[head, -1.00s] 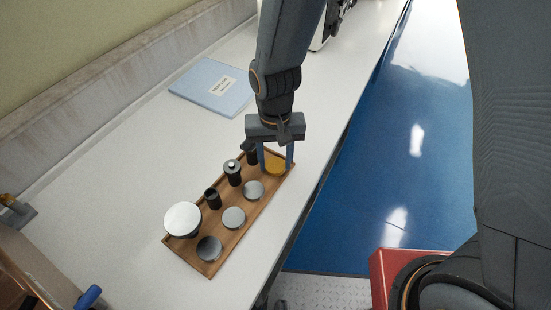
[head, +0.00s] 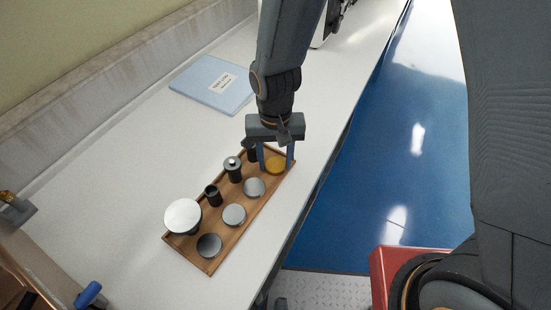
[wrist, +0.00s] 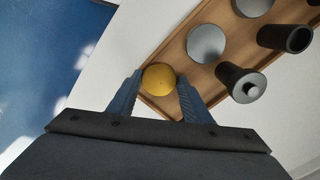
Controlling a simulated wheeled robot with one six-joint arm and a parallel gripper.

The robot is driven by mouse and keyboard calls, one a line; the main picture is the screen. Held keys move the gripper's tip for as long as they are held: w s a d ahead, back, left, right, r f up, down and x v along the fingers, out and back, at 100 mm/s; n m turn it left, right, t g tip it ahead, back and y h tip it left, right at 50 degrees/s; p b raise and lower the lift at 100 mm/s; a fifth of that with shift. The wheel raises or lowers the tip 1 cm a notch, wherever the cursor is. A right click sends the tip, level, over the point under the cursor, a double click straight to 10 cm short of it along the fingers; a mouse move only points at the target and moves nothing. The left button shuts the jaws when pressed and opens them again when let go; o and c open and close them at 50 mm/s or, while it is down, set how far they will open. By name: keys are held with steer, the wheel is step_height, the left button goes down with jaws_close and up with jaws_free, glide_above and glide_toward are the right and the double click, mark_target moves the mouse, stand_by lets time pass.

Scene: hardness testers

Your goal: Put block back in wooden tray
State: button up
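The block looks like a round yellow disc (head: 275,166) at the far right end of the wooden tray (head: 212,266). In the wrist view, the yellow disc (wrist: 159,78) lies between my two blue fingertips, near the tray's corner. My gripper (head: 276,163) points down with one finger on each side of the disc. In the wrist view, my gripper (wrist: 160,80) shows a thin gap between the disc and each finger, so it looks open around it. Parts of the disc's edge are hidden by the fingers.
The tray also holds several grey discs (head: 234,215), dark cylinders (head: 233,171) and a large pale round piece (head: 183,217). A blue folder (head: 212,85) lies behind on the white bench (head: 120,180). The bench's edge drops to a blue floor (head: 370,180).

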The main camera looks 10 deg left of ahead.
mark_target(276, 165)
steer(key=shift+d, duration=0.1)
step_height(276, 165, up, 13)
steer(key=b, duration=0.1)
stand_by(0.6)
steer(key=s+d+f+m, duration=0.1)
steer(key=d, duration=1.1)
steer(key=s+d, duration=0.1)
steer(key=d, duration=1.1)
steer(key=shift+s+d+f+m+t, duration=0.15)
steer(key=shift+s+f+m+t, duration=0.15)
steer(key=shift+f+m, duration=0.1)
stand_by(0.3)
